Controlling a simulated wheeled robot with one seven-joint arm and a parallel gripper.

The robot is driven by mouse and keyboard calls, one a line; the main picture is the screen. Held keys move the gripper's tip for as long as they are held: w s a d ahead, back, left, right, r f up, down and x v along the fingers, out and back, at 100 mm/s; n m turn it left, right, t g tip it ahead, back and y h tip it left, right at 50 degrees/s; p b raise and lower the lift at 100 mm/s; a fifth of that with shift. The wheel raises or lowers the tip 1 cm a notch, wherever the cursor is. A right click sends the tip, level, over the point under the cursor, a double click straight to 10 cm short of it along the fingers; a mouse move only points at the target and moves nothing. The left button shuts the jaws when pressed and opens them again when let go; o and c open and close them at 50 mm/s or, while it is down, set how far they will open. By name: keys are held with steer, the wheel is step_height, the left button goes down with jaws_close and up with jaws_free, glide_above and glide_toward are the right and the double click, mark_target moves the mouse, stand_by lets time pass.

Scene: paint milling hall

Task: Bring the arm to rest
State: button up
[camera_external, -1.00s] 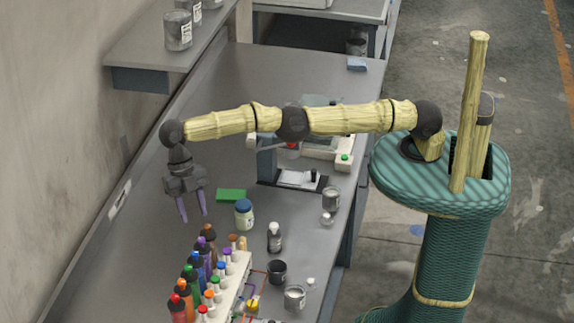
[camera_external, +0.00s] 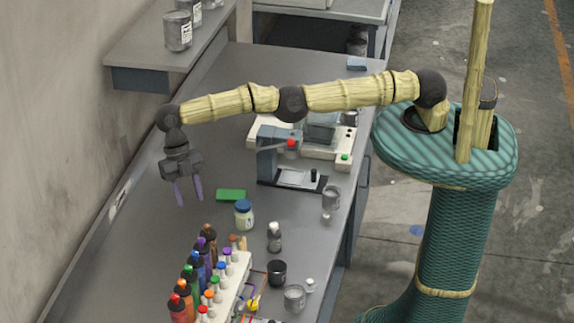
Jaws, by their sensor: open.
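My gripper (camera_external: 188,192) hangs at the end of my outstretched arm, fingers pointing down over the grey bench (camera_external: 225,95). Its two purple fingers are apart, with nothing between them. It is above the bench's left part, left of a green block (camera_external: 231,195) and behind the rack of bottles as seen here. The arm reaches across the bench from my column at the right, raised above the bench machine.
A machine with a red knob (camera_external: 268,160) stands under my arm. A blue-lidded jar (camera_external: 244,215), a rack of coloured bottles (camera_external: 232,285), a black cup (camera_external: 277,273) and metal cans are nearer. A wall shelf (camera_external: 165,50) holds cans at upper left.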

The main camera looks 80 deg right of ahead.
steer(key=shift+r, duration=0.1)
stand_by(0.6)
steer(key=s+d+m+t+h+b, duration=0.1)
steer(key=s+d+m+b, duration=0.3)
steer(key=d, duration=0.4)
steer(key=s+d+r+m+t+h+b, duration=0.1)
steer(key=s+d+m+t+b, duration=0.1)
steer(key=d+m+b, duration=0.35)
steer(key=s+d+m+t+b, duration=0.1)
steer(key=s+d+m+b, duration=0.2)
steer(key=d+m, duration=0.45)
steer(key=s+d+f+m+t+b, duration=0.1)
steer(key=s+d+f+m+b, duration=0.1)
steer(key=s+d+m, duration=0.3)
steer(key=s+d+f+m+h+b, duration=0.1)
steer(key=s+d+f+m+b, duration=0.2)
steer(key=s+d, duration=0.9)
steer(key=shift+s+f+m+t, duration=0.4)
steer(key=shift+s+f+m, duration=0.05)
steer(key=shift+s+m, duration=0.6)
steer(key=shift+d, duration=0.1)
